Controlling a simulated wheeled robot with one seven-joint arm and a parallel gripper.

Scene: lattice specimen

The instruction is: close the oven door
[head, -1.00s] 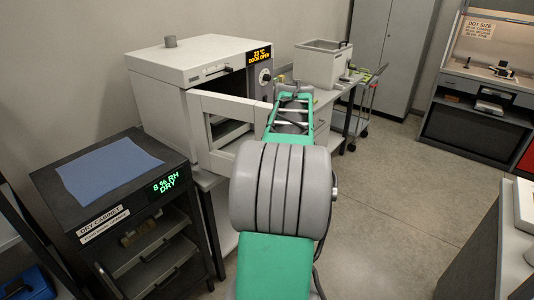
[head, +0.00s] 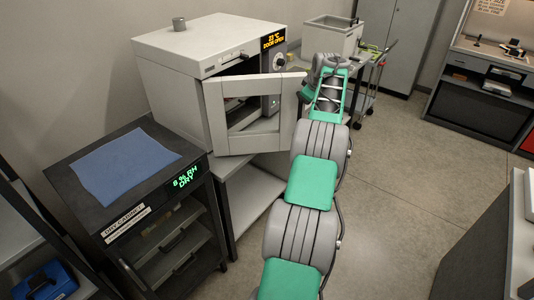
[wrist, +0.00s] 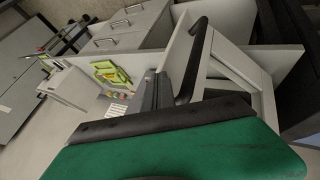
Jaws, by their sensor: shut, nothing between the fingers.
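The oven (head: 207,45) is a pale box on a bench, and its display (head: 273,41) reads "DOOR OPEN". Its door (head: 215,115), a white frame with a window, is hinged at the left and stands partly open, with a dark gap at its top right. In the wrist view the door (wrist: 238,68) is close ahead, with its black bar handle (wrist: 192,62). My gripper (wrist: 152,92) is shut and empty, beside the handle; I cannot tell whether it touches the door. In the head view my arm reaches the door's free right edge, and the fingers are hidden.
A dark dry cabinet (head: 75,205) with a blue cloth (head: 124,165) stands at the front left. A grey bin (head: 332,38) and a trolley (head: 366,85) are behind my arm. A counter (head: 480,255) is at the right; the floor (head: 410,165) between is clear.

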